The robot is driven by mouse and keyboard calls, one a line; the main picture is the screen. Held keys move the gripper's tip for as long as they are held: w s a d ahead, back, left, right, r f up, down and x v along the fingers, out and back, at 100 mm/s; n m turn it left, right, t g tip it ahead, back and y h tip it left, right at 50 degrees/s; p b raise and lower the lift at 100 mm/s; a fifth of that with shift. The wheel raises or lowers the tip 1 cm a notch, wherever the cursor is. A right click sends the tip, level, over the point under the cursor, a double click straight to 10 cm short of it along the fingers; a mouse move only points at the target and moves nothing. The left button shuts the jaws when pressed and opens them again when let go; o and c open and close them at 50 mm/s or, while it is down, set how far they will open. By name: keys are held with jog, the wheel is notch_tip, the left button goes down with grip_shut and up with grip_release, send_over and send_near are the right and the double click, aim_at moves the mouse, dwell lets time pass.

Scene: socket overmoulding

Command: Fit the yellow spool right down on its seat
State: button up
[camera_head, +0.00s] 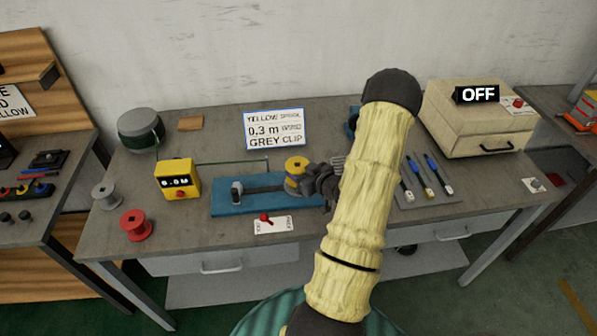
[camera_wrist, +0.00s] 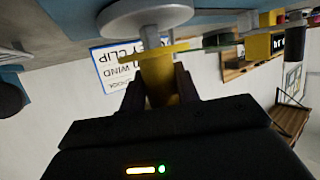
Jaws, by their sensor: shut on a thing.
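The yellow spool (camera_head: 296,163) is upright over the right part of the blue fixture (camera_head: 225,207). My gripper (camera_head: 306,181) reaches in from the right and is shut on the spool's barrel. In the wrist view, which is upside down, the spool (camera_wrist: 158,85) sits between both fingers. Beyond its yellow flange a grey post (camera_wrist: 149,38) and a wide pale disc (camera_wrist: 148,16) show. A length of bare post separates the flange from the disc. The spool is in line with the post; how far the post enters it is hidden.
A grey block (camera_head: 237,190) stands on the fixture's left. A yellow counter box (camera_head: 178,180), red spool (camera_head: 136,226) and grey spool (camera_head: 105,196) are further left. A red switch (camera_head: 265,219) is in front. Tools (camera_head: 428,180) and a beige press (camera_head: 480,120) are right.

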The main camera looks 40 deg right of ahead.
jog(key=shift+f+b, duration=0.85)
jog(key=shift+f, duration=0.25)
jog(key=o, duration=1.1)
jog(key=shift+c, duration=0.2)
jog(key=v, duration=1.7)
jog(key=shift+s+b, duration=0.2)
jog(key=shift+b, duration=0.25)
jog(key=shift+r, duration=0.1)
